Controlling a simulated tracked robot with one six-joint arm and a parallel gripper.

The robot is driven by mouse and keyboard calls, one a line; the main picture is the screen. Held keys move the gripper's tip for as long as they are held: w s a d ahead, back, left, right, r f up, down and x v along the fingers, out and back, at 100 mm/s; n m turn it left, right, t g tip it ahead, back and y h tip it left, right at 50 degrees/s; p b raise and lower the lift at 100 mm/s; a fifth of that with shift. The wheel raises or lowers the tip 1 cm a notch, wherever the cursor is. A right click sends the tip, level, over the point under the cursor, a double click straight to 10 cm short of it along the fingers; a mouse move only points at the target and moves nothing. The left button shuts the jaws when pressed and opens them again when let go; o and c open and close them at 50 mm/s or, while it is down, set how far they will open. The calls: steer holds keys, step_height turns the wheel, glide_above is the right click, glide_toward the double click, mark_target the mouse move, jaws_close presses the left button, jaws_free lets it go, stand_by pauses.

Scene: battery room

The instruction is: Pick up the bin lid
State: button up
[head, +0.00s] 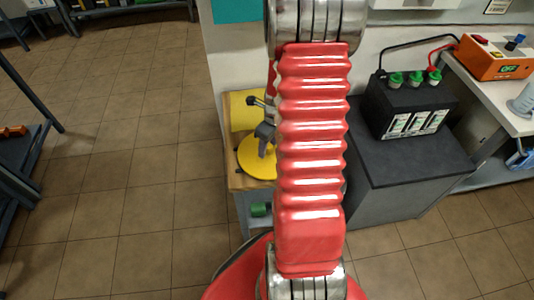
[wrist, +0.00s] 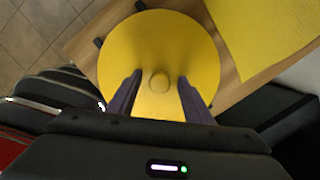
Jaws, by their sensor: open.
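The bin lid (wrist: 160,50) is a round yellow disc with a small round knob (wrist: 159,81) at its middle. It lies on a wooden-topped bench. In the wrist view my gripper (wrist: 158,85) is open, with one dark finger on each side of the knob. I cannot tell whether the fingers touch the lid. In the head view the lid (head: 252,160) shows left of my red arm, which hides its right part. My gripper (head: 265,140) is partly hidden there too.
A yellow sheet (wrist: 270,30) lies beside the lid on the wooden bench top (wrist: 85,42). A black battery (head: 408,105) with green caps stands on a dark cabinet (head: 400,165) to the right. An orange charger (head: 495,60) sits on a white bench. Tiled floor is open at left.

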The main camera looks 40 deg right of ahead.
steer(key=shift+c, duration=0.4)
jaws_close()
steer(key=shift+r, duration=0.1)
step_height(320, 180, up, 10)
stand_by(0.6)
steer(key=shift+w, duration=0.1)
stand_by(0.4)
